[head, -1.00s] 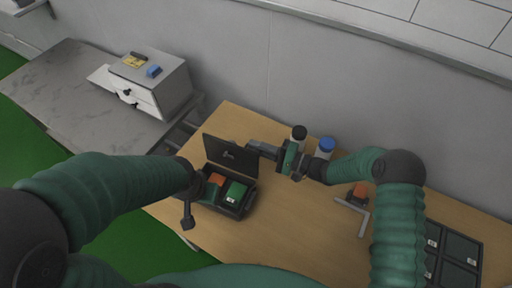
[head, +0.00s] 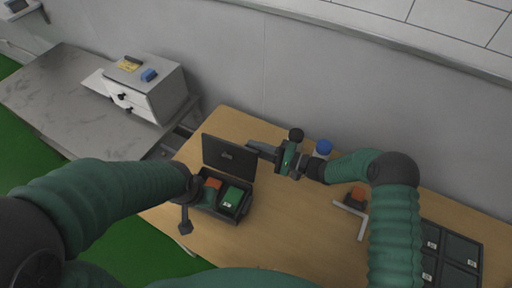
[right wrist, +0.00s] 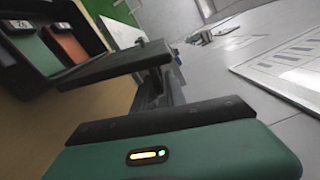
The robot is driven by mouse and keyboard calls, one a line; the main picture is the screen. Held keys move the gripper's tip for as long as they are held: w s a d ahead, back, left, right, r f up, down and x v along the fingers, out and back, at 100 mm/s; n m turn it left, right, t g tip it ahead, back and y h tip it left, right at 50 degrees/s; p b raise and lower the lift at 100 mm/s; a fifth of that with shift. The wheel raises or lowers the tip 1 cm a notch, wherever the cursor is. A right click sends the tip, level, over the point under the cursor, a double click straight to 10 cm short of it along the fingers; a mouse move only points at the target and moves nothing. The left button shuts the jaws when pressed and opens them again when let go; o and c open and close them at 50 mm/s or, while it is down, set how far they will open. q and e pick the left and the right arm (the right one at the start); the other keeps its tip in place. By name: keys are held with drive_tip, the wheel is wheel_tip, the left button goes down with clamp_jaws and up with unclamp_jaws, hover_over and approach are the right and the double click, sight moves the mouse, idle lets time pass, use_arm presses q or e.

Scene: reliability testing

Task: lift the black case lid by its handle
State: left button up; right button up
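The black case (head: 239,217) stands on the wooden table with its lid (head: 216,149) raised, standing up at the back. A small light mark shows on the lid's face; I cannot make out the handle. Green (head: 232,197) and orange (head: 213,184) items lie inside, also visible at upper left in the right wrist view. My right gripper (head: 260,149) is beside the lid's upper right edge; contact and finger gap are unclear.
A black-capped bottle (head: 296,135) and a blue-capped bottle (head: 323,147) stand close behind my right gripper. An orange item (head: 358,193) and a grey angle piece (head: 350,211) lie to the right. A dark compartment tray (head: 461,249) is far right. The table's front middle is clear.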

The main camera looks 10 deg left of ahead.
drive_tip(key=shift+o, duration=1.1)
drive_tip(key=b+v, duration=0.1)
drive_tip(key=v, duration=1.6)
drive_tip(key=shift+w+a+f, duration=0.1)
drive_tip(key=shift+f, duration=0.1)
